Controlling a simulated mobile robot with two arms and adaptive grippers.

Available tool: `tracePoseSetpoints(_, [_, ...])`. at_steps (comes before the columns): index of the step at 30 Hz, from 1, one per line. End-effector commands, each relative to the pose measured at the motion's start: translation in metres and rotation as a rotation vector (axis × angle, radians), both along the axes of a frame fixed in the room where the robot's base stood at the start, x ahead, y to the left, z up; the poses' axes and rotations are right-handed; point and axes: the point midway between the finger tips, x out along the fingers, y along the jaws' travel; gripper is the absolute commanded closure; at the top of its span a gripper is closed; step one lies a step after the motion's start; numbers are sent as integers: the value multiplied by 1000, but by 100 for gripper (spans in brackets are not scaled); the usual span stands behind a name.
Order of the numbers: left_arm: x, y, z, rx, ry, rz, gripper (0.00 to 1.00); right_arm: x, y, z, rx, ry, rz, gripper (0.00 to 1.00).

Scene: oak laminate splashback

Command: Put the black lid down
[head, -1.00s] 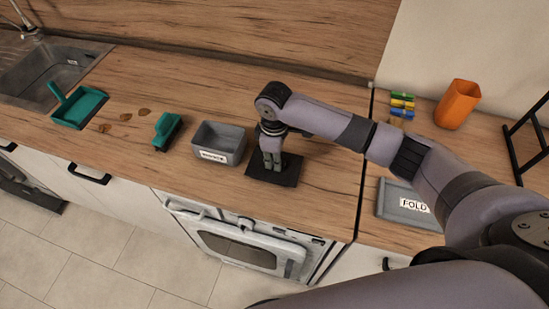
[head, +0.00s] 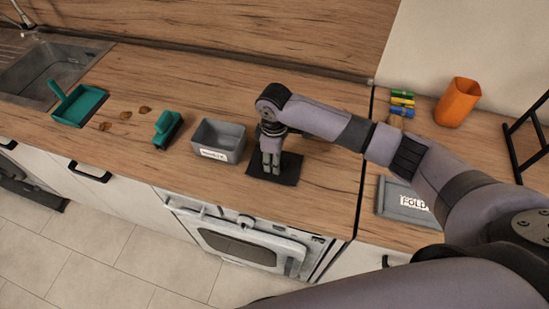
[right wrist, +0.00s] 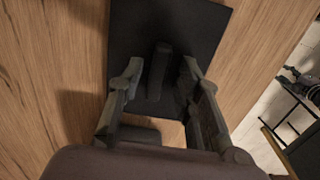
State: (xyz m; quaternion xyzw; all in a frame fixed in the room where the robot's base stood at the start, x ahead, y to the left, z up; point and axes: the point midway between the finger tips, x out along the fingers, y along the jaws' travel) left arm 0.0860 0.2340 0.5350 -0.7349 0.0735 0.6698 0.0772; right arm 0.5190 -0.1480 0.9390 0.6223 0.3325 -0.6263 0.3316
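The black lid (head: 290,174) is a flat dark square with an upright grip on top. It lies on the wooden counter just right of the grey bin, and it also shows in the right wrist view (right wrist: 205,30). My right gripper (head: 271,170) points straight down over the lid's middle. In the right wrist view its fingers (right wrist: 160,68) stand on both sides of the lid's grip (right wrist: 158,72), with a gap visible on each side, so it is open. My left gripper is out of view.
The grey labelled bin (head: 219,140) stands open close left of the lid. Farther left are a teal brush (head: 167,129), brown scraps (head: 126,116) and a teal dustpan (head: 80,105). Right of the seam are a grey tray (head: 400,207), coloured pegs (head: 402,102) and an orange cup (head: 457,103).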

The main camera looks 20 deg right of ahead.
Motion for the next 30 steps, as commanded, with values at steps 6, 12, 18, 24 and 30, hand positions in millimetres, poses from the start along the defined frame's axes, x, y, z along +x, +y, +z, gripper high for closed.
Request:
tracePoseSetpoints(6, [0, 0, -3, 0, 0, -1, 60, 1, 0, 12, 0, -1, 0, 67])
tracePoseSetpoints(12, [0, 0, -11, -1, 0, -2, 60, 2, 1, 52, 2, -4, 0, 67])
tracePoseSetpoints(18, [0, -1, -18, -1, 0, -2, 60, 1, 0, 93, 1, -3, 1, 67])
tracePoseSetpoints(24, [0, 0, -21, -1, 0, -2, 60, 1, 0, 117, 1, 1, 0, 67])
tracePoseSetpoints(30, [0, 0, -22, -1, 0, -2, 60, 1, 0, 123, 1, 1, 0, 67])
